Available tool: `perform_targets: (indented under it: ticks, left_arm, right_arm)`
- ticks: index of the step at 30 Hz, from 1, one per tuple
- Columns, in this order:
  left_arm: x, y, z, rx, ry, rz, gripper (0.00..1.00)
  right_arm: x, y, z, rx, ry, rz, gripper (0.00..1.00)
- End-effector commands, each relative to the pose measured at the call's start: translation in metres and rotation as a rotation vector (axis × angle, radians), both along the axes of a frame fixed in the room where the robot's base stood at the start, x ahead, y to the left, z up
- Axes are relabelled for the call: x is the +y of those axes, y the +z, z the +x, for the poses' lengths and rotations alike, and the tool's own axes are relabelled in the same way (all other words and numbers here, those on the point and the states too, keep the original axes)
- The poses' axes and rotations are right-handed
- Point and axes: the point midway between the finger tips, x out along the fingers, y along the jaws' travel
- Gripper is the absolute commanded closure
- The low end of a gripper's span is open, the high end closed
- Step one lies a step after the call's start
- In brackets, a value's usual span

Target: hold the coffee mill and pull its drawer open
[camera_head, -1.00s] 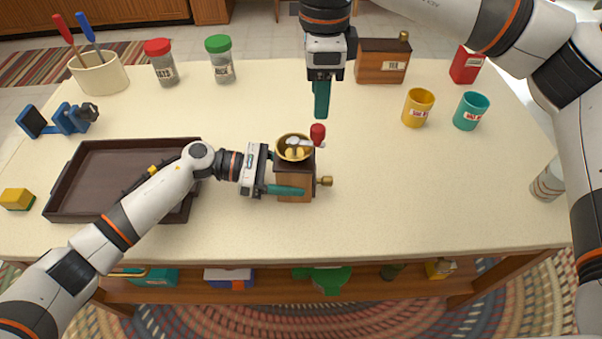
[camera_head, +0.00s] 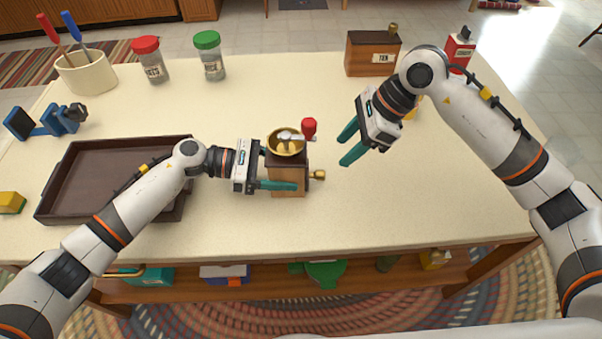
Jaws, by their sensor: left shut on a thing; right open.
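The coffee mill (camera_head: 288,183) stands upright on the table, a wooden box with a brass bowl (camera_head: 287,143) on top and a crank with a red knob (camera_head: 309,127). Its drawer shows a brass knob (camera_head: 317,174) on the right side, and the drawer looks closed. My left gripper (camera_head: 280,170) is shut on the mill's body from the left, one green finger across the near side. My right gripper (camera_head: 347,145) is open and empty, to the right of the mill and a little above the table, fingers pointing left towards the knob's side.
A dark tray (camera_head: 60,192) lies left of the mill. Jars (camera_head: 210,65), a utensil crock (camera_head: 88,75), a wooden box (camera_head: 372,57) and a red tin (camera_head: 459,50) stand at the back. My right arm hides most of a yellow cup (camera_head: 412,108). The table front right is clear.

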Motion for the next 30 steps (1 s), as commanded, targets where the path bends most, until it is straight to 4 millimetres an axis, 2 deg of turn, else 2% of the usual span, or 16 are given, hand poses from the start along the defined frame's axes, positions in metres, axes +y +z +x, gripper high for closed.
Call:
perform_targets:
  ticks: [5, 21, 30]
  left_arm:
    - [0.000, -0.001, 0.000, 0.000, -0.001, 0.001, 0.56]
    - [0.000, -0.001, 0.000, 0.000, 0.000, 0.001, 0.56]
    - [0.000, -0.001, 0.000, 0.000, 0.000, 0.001, 0.56]
  right_arm:
    - [0.001, -0.010, 0.000, -0.002, -0.005, 0.004, 0.53]
    - [0.035, -0.071, 0.002, -0.001, -0.005, 0.003, 0.53]
    - [0.041, -0.082, 0.002, -0.001, -0.004, 0.003, 0.53]
